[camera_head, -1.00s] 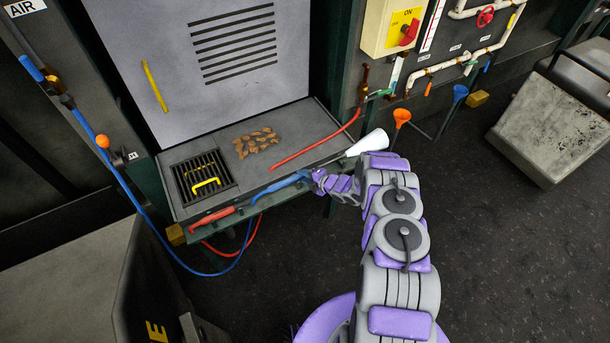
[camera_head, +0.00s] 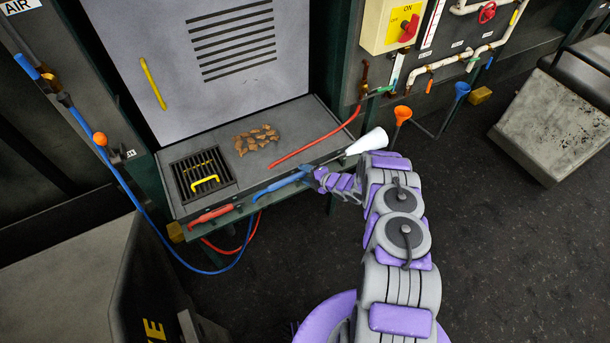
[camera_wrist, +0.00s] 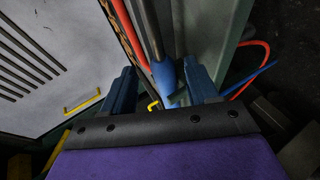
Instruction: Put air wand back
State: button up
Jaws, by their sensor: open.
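The air wand (camera_head: 278,188), with a blue handle and thin grey tube, lies along the front edge of the grey shelf below the cabinet. Its blue hose hangs down at the left end. My gripper (camera_head: 314,177) is at the right end of the blue handle, partly hidden by my own wrist. In the wrist view, my gripper (camera_wrist: 161,70) is open, with the blue wand end (camera_wrist: 164,78) between its two dark blue fingers. A gap shows on the left; contact on the right is unclear. A white cone (camera_head: 367,143) is beside my wrist.
A red-handled wand (camera_head: 210,216) lies on the shelf edge further left.

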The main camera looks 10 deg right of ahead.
jog(key=shift+d, duration=0.25)
jog(key=shift+s+d+r, duration=0.1)
jog(key=shift+s+r, duration=0.05)
jog(key=shift+s, duration=0.15)
jog(key=p+v, duration=0.1)
jog(key=v, duration=1.5)
jog(key=shift+d, duration=0.3)
jog(key=shift+s+d, duration=0.15)
jog(key=shift+d, duration=0.05)
